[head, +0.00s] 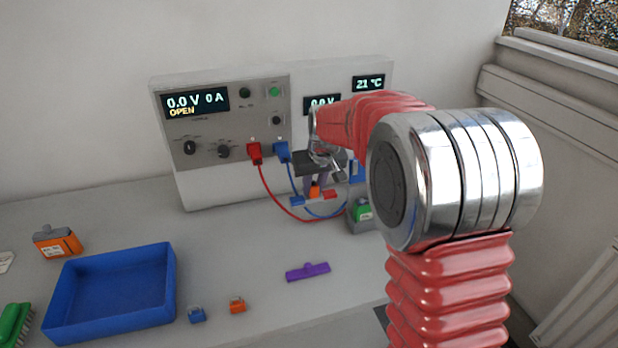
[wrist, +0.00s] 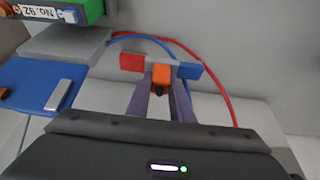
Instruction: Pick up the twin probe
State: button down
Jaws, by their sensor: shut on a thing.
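The twin probe has an orange grip (head: 315,191) in the middle of a grey bar, with a red end (head: 330,194) and a blue end (head: 297,201). A red and a blue cable run from it to plugs on the cycler panel. In the wrist view the orange grip (wrist: 161,73) sits between the fingertips of my gripper (wrist: 162,88), which is shut on it. The red end (wrist: 131,62) is at left and the blue end (wrist: 188,72) at right. I cannot tell whether the probe touches the bench.
The cycler (head: 215,165) stands behind, reading 0.0 V, 0 A, OPEN. A green-topped cell (head: 362,211) in a grey holder is close at right. A purple piece (head: 308,271), two small blocks and a blue tray (head: 168,290) lie in front. Bare bench lies between.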

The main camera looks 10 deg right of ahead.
jog(key=s+d, duration=0.1)
jog(key=s, duration=1)
jog(key=shift+s, duration=0.4)
